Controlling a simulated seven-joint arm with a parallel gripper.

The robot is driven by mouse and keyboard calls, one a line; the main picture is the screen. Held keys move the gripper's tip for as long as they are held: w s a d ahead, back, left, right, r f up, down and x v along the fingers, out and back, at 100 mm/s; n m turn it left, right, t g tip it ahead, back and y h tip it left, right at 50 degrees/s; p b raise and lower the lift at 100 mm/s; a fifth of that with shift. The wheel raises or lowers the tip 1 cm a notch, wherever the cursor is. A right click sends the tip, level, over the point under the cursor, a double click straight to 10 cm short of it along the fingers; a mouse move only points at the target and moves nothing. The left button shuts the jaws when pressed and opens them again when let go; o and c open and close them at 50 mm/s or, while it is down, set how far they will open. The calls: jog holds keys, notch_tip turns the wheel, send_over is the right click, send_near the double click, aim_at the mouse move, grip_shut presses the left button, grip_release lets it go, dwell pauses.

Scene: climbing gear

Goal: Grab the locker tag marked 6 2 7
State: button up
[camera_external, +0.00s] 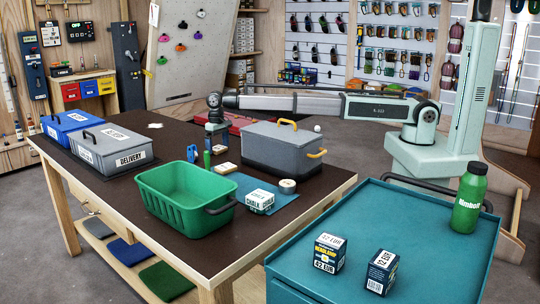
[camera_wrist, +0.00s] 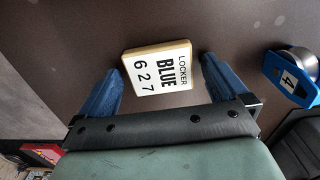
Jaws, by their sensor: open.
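The locker tag (camera_wrist: 157,70), a white plate with a tan edge, reads LOCKER BLUE 6 2 7 in the wrist view. It lies on the dark tabletop. My gripper (camera_wrist: 161,66) is open, with one blue finger on each side of the tag and a gap to each. Nothing is held. In the external view my gripper (camera_external: 216,130) points down over the far part of the table. Small pale blocks lie near it there, and I cannot tell which is the tag.
A blue tape dispenser (camera_wrist: 292,76) marked 4 lies right of the tag in the wrist view. In the external view, a grey crate (camera_external: 283,150) with yellow handles stands right of my gripper. A green basket (camera_external: 186,205) stands in front. Grey and blue bins occupy the left end.

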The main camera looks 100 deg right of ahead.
jog(key=c, duration=1)
